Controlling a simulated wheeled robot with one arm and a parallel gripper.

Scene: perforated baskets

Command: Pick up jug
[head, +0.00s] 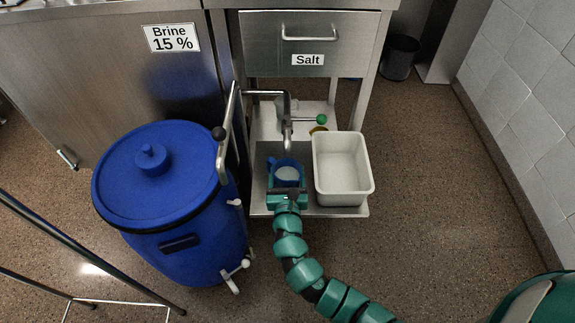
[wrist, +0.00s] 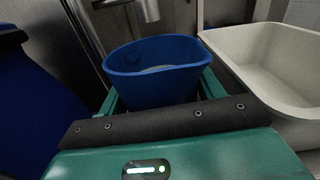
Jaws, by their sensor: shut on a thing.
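The blue jug (head: 287,172) stands upright on the low metal shelf, below the tap (head: 287,135). It also shows in the wrist view (wrist: 152,85), with something pale inside it. My gripper (head: 287,190) is at the jug's near side, its green fingers on both sides of the jug. The gripper (wrist: 158,95) is shut on the jug. Much of the jug's lower part is hidden by my gripper. I cannot tell whether the jug's base touches the shelf.
A white bin (head: 342,170) stands close to the right of the jug. A large blue barrel (head: 170,215) with a lever and a spigot is at the left. The Salt drawer (head: 310,45) is above the shelf. A dark bucket (head: 400,57) is at the back. Open floor lies at the right.

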